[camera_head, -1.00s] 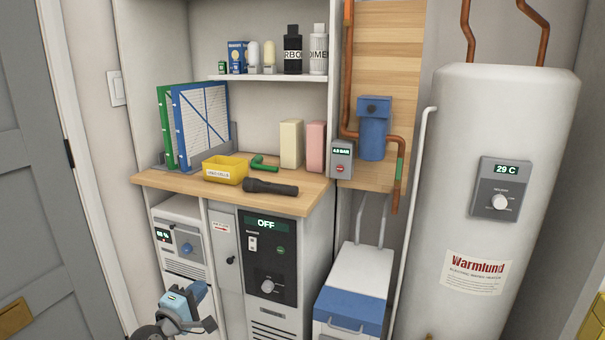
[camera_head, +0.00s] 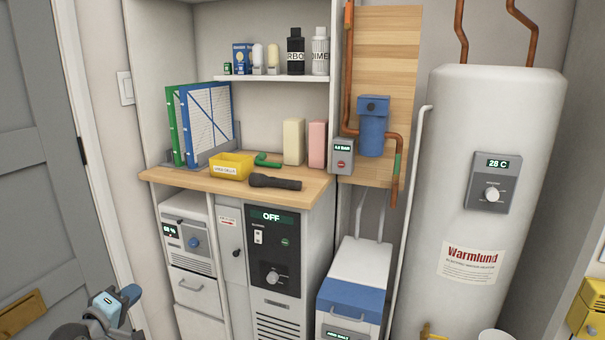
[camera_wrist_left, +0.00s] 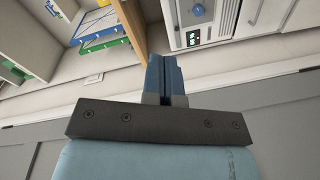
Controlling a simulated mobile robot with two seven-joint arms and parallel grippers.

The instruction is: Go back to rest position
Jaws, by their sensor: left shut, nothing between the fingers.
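My left gripper (camera_head: 114,306) is at the lower left of the head view, partly cut off by the bottom edge, in front of the grey door. In the left wrist view its two blue fingers (camera_wrist_left: 165,76) are together with nothing between them. It is apart from the counter and the machines. My right gripper is not in view.
A wooden counter (camera_head: 296,194) holds a yellow bin (camera_head: 231,166), a dark flashlight (camera_head: 275,182) and binders (camera_head: 208,118). Below it stands a machine reading OFF (camera_head: 274,262). A white water heater (camera_head: 480,130) stands at the right. A grey door (camera_head: 35,150) is at the left.

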